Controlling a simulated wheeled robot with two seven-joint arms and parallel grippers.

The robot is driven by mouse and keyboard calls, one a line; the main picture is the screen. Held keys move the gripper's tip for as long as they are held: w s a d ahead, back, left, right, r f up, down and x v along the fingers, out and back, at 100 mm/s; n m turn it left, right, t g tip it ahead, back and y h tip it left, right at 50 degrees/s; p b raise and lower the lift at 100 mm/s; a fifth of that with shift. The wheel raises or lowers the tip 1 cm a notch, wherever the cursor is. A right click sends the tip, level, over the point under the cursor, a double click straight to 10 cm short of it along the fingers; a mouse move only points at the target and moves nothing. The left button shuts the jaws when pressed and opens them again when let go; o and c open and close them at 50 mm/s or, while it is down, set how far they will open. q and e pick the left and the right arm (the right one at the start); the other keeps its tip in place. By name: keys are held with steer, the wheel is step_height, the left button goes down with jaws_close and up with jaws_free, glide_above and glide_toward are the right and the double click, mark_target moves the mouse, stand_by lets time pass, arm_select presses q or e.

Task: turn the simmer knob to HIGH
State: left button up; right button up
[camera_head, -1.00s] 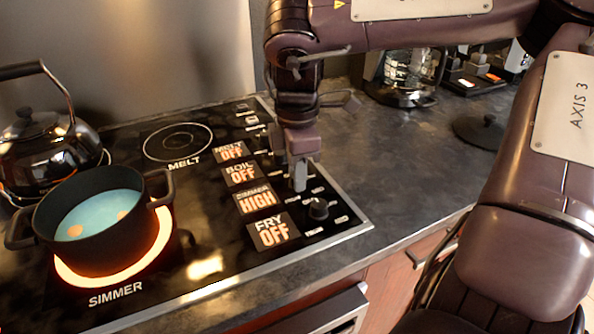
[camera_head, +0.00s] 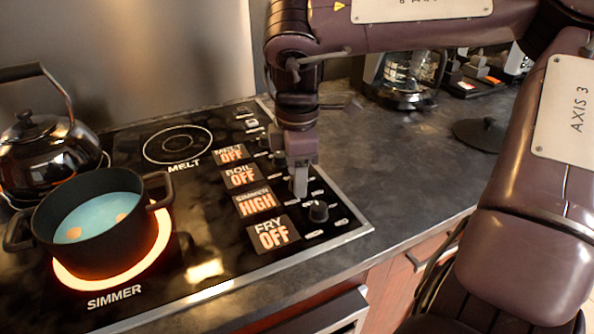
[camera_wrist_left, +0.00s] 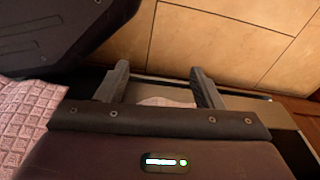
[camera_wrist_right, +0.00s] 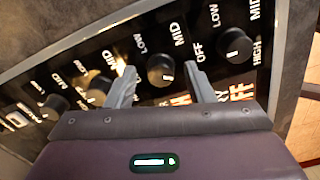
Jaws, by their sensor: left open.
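The simmer knob (camera_wrist_right: 160,70) is a black dial with a white mark, between and just beyond my right gripper's fingertips in the right wrist view. My right gripper (camera_wrist_right: 163,72) is open, with a gap on each side of the knob. In the head view, the right gripper (camera_head: 299,190) points down over the knob row and hides the simmer knob. The simmer display (camera_head: 257,203) reads HIGH. The simmer burner (camera_head: 70,276) glows orange under a black pot (camera_head: 95,243) of blue liquid. My left gripper (camera_wrist_left: 160,88) is open and empty, away from the stove.
The fry knob (camera_head: 319,211) stands close beside the right gripper; its display (camera_head: 273,234) reads OFF. Boil (camera_head: 241,176) and melt (camera_head: 231,154) displays also read OFF. A kettle (camera_head: 35,150) stands at the back left. Right of the stove, the counter (camera_head: 400,165) is largely clear.

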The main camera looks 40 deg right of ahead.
step_height(320, 180, up, 6)
steer(key=shift+r+p, duration=0.25)
steer(key=shift+p, duration=0.15)
steer(key=shift+r, duration=0.6)
arm_select(q)
steer(key=shift+s+f, duration=0.25)
steer(key=shift+s, duration=0.3)
steer(key=shift+s+f, duration=0.2)
steer(key=shift+s, duration=0.35)
steer(key=shift+w+r, duration=0.1)
steer(key=shift+w, duration=0.1)
